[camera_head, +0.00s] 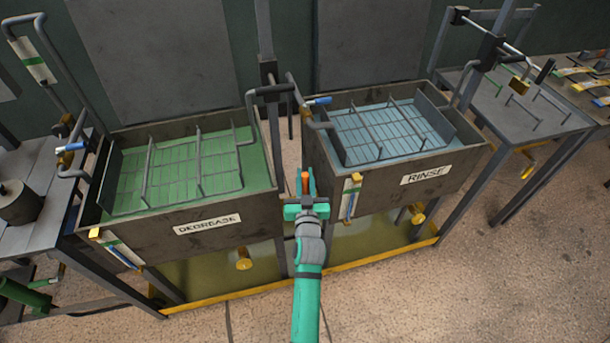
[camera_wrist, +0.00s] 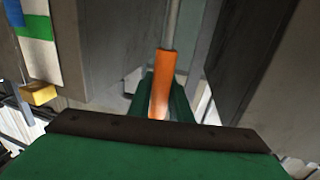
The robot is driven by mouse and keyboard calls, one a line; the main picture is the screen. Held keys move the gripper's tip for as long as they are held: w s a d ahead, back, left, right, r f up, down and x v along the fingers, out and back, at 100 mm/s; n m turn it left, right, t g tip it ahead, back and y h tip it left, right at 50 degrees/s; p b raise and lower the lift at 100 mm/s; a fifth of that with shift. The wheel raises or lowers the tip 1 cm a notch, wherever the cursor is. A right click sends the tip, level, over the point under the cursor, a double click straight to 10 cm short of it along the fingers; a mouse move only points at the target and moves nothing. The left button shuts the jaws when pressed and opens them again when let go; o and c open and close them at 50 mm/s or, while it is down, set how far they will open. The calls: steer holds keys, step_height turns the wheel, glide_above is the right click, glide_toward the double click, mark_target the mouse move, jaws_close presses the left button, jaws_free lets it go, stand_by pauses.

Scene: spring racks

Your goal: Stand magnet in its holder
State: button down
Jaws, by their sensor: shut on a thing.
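My gripper (camera_head: 305,183) is shut on an orange-handled tool, taken to be the magnet (camera_head: 305,181). It is in front of the gap between the two tanks. In the wrist view the orange handle (camera_wrist: 161,85) sits between the green fingers, and a thin grey rod extends from its far end toward the top of the picture. The rod's tip is out of view. I cannot make out the magnet's holder with certainty in either view.
The DEGREASE tank (camera_head: 207,224) with green liquid is at left, and the RINSE tank (camera_head: 426,174) with blue liquid at right. Each holds a wire rack. A yellow block (camera_head: 355,177) with a striped card is on the RINSE tank's front, right of my gripper. Side tables flank the tanks.

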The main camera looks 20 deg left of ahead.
steer(key=shift+f, duration=1.8)
steer(key=c, duration=1.5)
jaws_free()
steer(key=shift+c, duration=0.2)
steer(key=shift+f, duration=0.1)
steer(key=shift+s, duration=0.15)
glide_toward(305, 192)
steer(key=shift+x, duration=1.15)
steer(key=shift+d, duration=0.1)
